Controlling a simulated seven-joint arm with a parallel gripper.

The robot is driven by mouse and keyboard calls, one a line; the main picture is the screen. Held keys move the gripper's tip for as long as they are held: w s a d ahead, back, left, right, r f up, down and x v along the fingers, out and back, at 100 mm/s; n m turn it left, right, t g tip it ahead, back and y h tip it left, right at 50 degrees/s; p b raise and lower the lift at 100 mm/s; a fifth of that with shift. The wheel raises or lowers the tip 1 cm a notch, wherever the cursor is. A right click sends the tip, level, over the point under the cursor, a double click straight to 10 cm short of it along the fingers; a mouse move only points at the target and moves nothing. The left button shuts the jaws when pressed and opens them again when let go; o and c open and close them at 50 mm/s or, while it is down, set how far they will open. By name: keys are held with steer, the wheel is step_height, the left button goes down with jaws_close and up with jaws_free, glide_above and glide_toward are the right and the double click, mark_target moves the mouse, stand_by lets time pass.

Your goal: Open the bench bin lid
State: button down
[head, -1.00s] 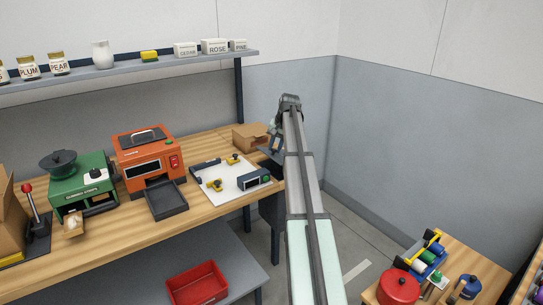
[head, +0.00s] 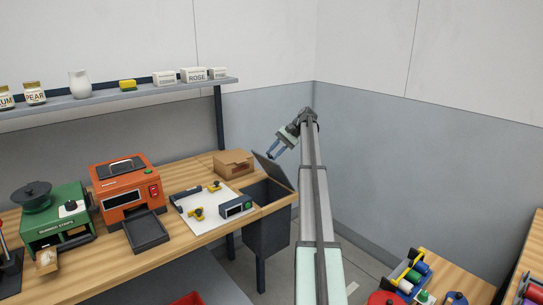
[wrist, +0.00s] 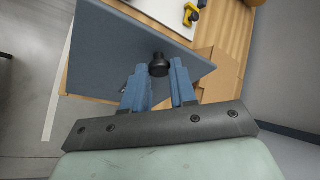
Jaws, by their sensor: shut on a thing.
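The bench bin lid (head: 273,171) is a dark grey-blue panel, tilted up at the right end of the bench. The bin (head: 266,228) hangs at that end, with its dark opening showing in front of the raised lid. In the wrist view the lid (wrist: 120,48) fills the upper left, with a black knob (wrist: 158,66) near its edge. My gripper (head: 272,154) is beside the lid's upper edge in the head view. In the wrist view its blue fingers (wrist: 158,76) sit on both sides of the knob, shut on it.
A cardboard box (head: 234,163) stands just left of the lid. A white board (head: 208,210) with yellow clamps and a dark device (head: 236,207) lies left of the bin opening. An orange oven (head: 125,190) stands further left. Grey walls are behind my arm.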

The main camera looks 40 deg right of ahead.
steer(key=shift+d, duration=0.1)
stand_by(0.3)
steer(key=c, duration=0.9)
jaws_free()
